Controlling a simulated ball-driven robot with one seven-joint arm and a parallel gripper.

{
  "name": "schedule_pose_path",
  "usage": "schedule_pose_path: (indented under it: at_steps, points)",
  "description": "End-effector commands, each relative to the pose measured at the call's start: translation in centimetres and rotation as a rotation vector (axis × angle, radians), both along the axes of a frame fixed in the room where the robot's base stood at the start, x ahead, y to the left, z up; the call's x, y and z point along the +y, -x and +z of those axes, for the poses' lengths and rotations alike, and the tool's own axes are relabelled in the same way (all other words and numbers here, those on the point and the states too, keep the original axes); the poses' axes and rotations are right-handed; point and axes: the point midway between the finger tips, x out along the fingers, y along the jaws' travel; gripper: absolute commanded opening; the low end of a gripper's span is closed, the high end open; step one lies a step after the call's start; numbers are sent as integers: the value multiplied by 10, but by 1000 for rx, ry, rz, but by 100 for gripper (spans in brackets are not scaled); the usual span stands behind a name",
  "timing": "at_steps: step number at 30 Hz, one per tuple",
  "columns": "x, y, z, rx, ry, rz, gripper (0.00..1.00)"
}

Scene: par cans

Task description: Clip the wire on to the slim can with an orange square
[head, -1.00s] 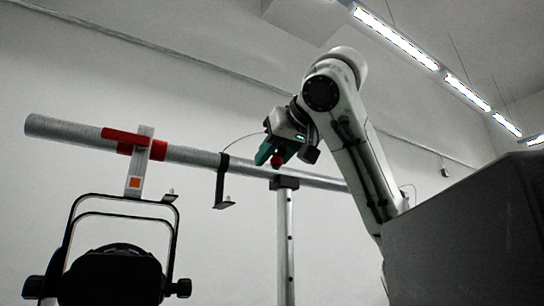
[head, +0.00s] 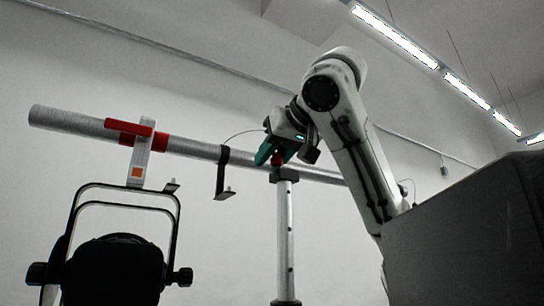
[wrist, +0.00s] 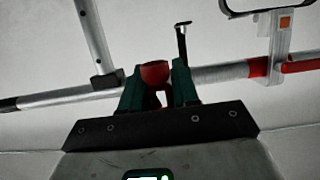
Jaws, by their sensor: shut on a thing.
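The black can (head: 115,268) hangs at the lower left in the head view from a black yoke under a grey clamp (head: 142,158). The clamp bears an orange square (head: 137,172) and a red handle, and sits on the horizontal pipe. My gripper (head: 274,160) is right of the can, close to the pipe. In the wrist view my gripper (wrist: 158,84) is shut on a small red piece (wrist: 154,72), seemingly the wire's clip. A thin wire (head: 240,133) arcs left from near my gripper. The clamp (wrist: 278,45) shows at the wrist view's upper right.
The grey pipe (head: 85,121) crosses the view on an upright post (head: 285,235) close below my gripper. An empty black hook (head: 222,175) hangs from the pipe between the can and my gripper. A dark box-like surface (head: 470,240) fills the lower right.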

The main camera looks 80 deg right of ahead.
Motion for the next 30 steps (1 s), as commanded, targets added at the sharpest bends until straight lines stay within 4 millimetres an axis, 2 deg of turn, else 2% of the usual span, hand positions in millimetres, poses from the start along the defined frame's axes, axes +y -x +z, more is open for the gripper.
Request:
schedule_pose_path:
  at_steps: [10,30]
  points:
    - [0,-2,0,0,0,0,0]
    - [1,-32,0,0,0,2,0]
